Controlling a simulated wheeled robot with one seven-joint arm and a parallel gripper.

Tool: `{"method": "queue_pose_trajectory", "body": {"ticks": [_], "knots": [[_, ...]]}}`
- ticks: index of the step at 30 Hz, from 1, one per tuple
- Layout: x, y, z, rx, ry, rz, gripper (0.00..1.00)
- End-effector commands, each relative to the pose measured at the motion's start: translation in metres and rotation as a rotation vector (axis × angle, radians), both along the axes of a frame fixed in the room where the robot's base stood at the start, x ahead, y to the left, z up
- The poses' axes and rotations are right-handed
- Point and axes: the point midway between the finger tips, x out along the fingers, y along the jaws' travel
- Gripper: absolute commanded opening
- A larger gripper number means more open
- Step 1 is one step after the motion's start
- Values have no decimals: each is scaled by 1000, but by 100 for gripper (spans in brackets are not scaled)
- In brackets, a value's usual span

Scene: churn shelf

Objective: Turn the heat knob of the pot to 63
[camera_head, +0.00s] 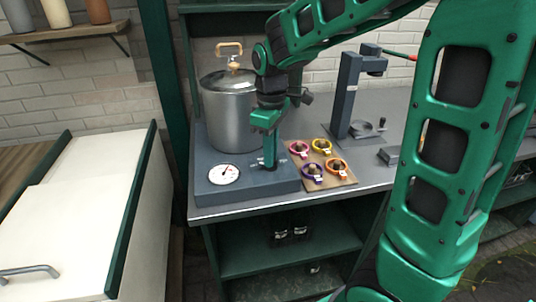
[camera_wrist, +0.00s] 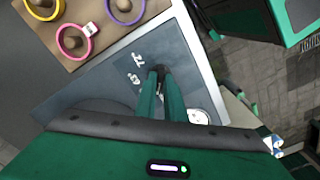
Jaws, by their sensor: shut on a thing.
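My gripper (camera_head: 269,163) points down at the base's right part, right of the dial. In the wrist view its green fingers (camera_wrist: 161,76) are close together over the base, shut on the heat knob, which is mostly hidden between them. Small white markings (camera_wrist: 136,66) show beside the fingers.
A wooden board (camera_head: 330,182) with several coloured rings on pegs lies right of the base. A dark grey stand (camera_head: 346,95) with a red-tipped lever is behind it. A white cabinet (camera_head: 75,230) stands at the left.

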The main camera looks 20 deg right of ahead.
Motion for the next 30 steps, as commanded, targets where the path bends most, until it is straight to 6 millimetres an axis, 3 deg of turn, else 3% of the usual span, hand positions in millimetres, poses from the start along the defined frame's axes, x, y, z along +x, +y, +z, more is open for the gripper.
{"method": "queue_pose_trajectory", "body": {"ticks": [15, 30], "knots": [[3, -2, 2, 0, -9, -398, 0], [3, -2, 2, 1, -10, -522, 0]]}}
